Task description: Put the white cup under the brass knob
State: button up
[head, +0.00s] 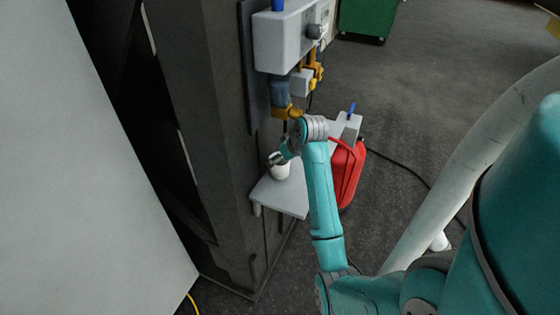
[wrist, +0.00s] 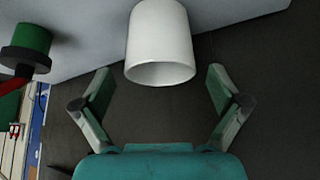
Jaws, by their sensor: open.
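The white cup (head: 281,172) stands on the grey shelf (head: 283,198) fixed to the dark column. In the wrist view the cup (wrist: 160,35) is ahead of my gripper, with one round end facing me. My gripper (wrist: 161,78) is open, its two fingers apart on either side below the cup, with nothing held. In the head view my gripper (head: 277,158) is right at the cup and partly covers it. A brass-coloured fitting (head: 288,113) hangs above the shelf under a grey-blue cylinder; whether it is the brass knob I cannot tell clearly.
A grey box (head: 283,42) with a dark dial is mounted on the column (head: 212,110). A red canister (head: 346,175) stands right of the shelf, behind my arm. A green bin (head: 368,18) is far back. A dark cable crosses the floor. The floor at the right is mostly free.

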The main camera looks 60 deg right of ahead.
jog(key=v, duration=1)
jog(key=shift+t, duration=0.5)
jog(key=w+a+f, duration=0.1)
jog(key=a+f, duration=0.3)
jog(key=f, duration=0.1)
jog(key=w+a+f, duration=0.1)
jog(key=a+f, duration=0.1)
jog(key=a, duration=0.1)
jog(key=shift+w+f, duration=0.2)
jog(key=shift+w, duration=0.2)
jog(key=s+a+f+t, duration=0.1)
jog(key=s+a+f, duration=0.1)
jog(key=a+f, duration=0.6)
jog(key=s+a+f+t, duration=0.2)
jog(key=s+a+f, duration=0.1)
jog(key=a, duration=0.8)
jog(key=s+a+r+n+t, duration=0.2)
jog(key=s+a, duration=0.9)
jog(key=s+a+r+n+t+y, duration=0.2)
jog(key=s+a+r, duration=0.3)
jog(key=s+r, duration=0.3)
jog(key=shift+s+r+n+t+y, duration=0.2)
jog(key=shift+s+n+t+y, duration=0.15)
jog(key=shift+s, duration=1.35)
jog(key=shift+a, duration=0.1)
